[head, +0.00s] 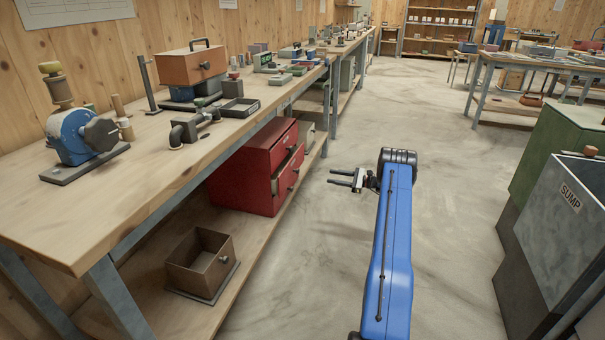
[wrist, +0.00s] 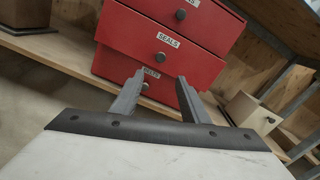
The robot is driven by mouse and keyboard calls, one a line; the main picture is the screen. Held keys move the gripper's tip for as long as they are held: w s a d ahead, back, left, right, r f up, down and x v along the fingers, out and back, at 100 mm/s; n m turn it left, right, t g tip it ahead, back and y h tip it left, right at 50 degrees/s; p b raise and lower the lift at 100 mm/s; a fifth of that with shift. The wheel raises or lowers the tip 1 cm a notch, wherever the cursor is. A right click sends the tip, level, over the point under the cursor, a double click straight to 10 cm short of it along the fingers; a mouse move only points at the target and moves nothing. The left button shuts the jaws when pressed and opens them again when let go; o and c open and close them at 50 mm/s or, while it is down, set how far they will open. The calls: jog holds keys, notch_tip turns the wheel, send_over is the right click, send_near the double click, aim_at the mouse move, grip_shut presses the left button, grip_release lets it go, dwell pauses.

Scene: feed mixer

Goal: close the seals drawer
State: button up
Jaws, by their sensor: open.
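A red drawer cabinet (head: 240,181) stands on the shelf under the long bench. Its seals drawer (head: 289,172) is partly pulled out to the right, with its inside showing from above. In the wrist view the seals drawer (wrist: 190,57) has a white SEALS label and a dark round knob (wrist: 161,56). A drawer above it and a BELTS drawer below it also show in the wrist view. My gripper (head: 341,179) is open and empty, in front of the cabinet and apart from it. In the wrist view my gripper's fingers (wrist: 158,83) overlap the lower drawer.
An open brown box (head: 200,262) sits on the lower shelf nearer me. A pale box (wrist: 248,112) stands on the shelf right of the cabinet. The bench top (head: 150,180) overhangs the cabinet. The aisle floor is clear; a SUMP tank (head: 565,215) stands at right.

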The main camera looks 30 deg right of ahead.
jog(key=x, duration=1.7)
jog(key=shift+w, duration=0.1)
jog(key=shift+a, duration=0.1)
grip_shut()
